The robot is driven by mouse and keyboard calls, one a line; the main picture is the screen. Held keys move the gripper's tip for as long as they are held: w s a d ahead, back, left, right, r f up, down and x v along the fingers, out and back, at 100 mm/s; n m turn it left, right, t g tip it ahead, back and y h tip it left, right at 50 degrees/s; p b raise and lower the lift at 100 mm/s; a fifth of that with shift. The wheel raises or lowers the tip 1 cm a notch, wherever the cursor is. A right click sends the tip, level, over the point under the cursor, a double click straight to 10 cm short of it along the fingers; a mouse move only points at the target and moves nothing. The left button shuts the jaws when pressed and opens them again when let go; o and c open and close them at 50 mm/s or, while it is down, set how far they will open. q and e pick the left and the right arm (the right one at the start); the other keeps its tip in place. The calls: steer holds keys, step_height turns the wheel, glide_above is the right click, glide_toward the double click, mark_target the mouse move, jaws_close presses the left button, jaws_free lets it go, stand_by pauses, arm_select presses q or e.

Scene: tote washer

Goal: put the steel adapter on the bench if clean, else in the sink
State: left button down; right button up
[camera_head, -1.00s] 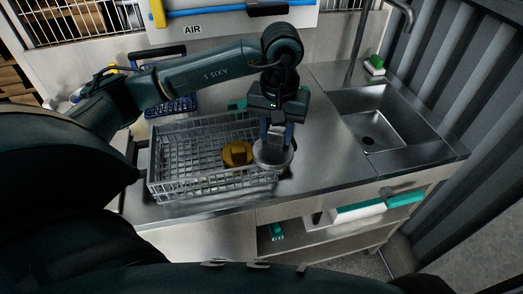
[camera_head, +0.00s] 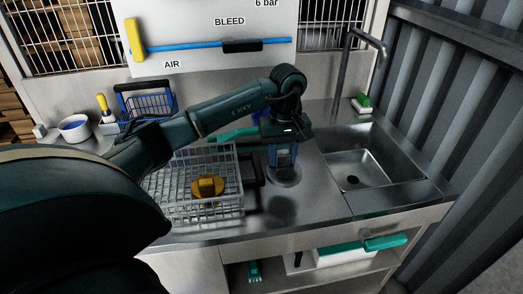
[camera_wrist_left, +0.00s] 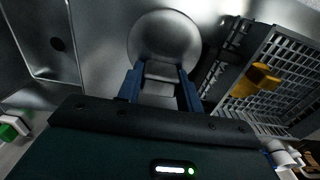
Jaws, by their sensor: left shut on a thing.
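The steel adapter (camera_head: 284,179) is a round grey disc with a block-like grip. It also shows in the left wrist view (camera_wrist_left: 165,35), where its visible face looks plain grey; its far side is hidden. My left gripper (camera_head: 283,160) is shut on the adapter's grip, with blue fingers on both sides in the left wrist view (camera_wrist_left: 160,85). It holds the disc low over the steel bench (camera_head: 315,203), between the basket and the sink (camera_head: 352,178); I cannot tell whether it touches the bench. My right gripper is out of view.
A wire basket (camera_head: 238,203) with a yellow part (camera_head: 207,187) inside stands left of the adapter. A blue crate (camera_head: 147,101) and a white bowl (camera_head: 75,128) are farther left. A tap (camera_head: 345,65) rises behind the sink. Bench in front of the adapter is clear.

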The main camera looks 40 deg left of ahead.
mark_target(282, 173)
arm_select(q)
step_height(282, 173, down, 6)
steer(key=shift+r+p, duration=0.1)
steer(key=shift+p, duration=0.35)
steer(key=shift+f, duration=0.3)
steer(key=c, duration=1.4)
jaws_free()
steer(key=shift+f, duration=0.1)
steer(key=o, duration=0.5)
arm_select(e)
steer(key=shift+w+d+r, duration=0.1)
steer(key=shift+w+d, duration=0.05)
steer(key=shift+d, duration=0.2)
